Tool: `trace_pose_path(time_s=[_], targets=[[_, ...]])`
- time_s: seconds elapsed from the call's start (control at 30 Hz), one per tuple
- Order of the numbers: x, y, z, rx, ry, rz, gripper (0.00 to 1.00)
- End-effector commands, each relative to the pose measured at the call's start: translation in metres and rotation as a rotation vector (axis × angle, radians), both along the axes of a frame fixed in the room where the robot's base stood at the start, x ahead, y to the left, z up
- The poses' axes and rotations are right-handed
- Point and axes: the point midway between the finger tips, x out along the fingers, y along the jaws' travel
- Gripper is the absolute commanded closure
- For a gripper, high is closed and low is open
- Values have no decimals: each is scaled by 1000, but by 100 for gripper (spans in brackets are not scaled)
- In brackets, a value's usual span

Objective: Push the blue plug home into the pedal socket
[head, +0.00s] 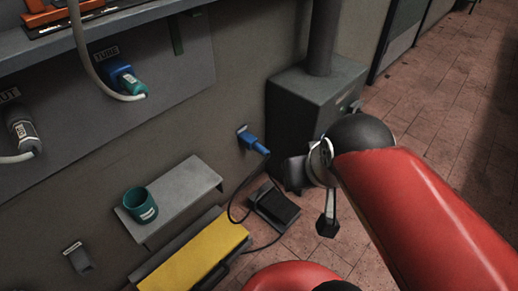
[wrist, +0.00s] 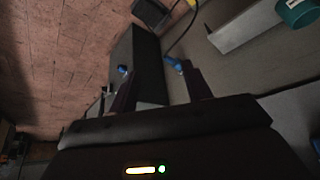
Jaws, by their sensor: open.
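The blue plug (head: 260,147) juts from the wall at the blue pedal socket (head: 243,132), its black cable hanging down. I cannot tell how deep the plug sits. In the wrist view the plug (wrist: 173,64) shows close to the tip of the right-hand finger; contact is unclear. My gripper (wrist: 158,78) is open, with its two dark fingers well apart and nothing visibly held. A small blue spot shows by the left-hand fingertip; I cannot tell what it is. In the head view the gripper is small and dark, right of the plug.
A dark stove-like box (head: 310,95) with a pipe stands right of the socket. The black pedal (head: 275,203) lies on the floor below. A grey shelf (head: 188,190) with a teal mug (head: 140,204) and a yellow-topped case (head: 205,255) are to the left. Tiled floor is open at right.

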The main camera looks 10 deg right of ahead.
Motion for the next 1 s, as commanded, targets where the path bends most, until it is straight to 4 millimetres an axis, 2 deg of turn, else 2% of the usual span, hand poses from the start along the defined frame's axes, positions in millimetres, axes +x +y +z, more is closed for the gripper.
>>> trace_pose_path(time_s=[0.17, 0.27, 0.4, 0.6, 0.77, 0.87, 1.0], targets=[[18, 17, -30, 130, 138, -69, 51], [37, 35, -57, 279, 266, -149, 51], [72, 59, -95, 533, 445, -289, 51], [133, 79, -144, 941, 652, -521, 51], [190, 75, -185, 1299, 767, -734, 51], [227, 59, -213, 1537, 811, -878, 51], [273, 25, -258, 1860, 827, -1082, 51]])
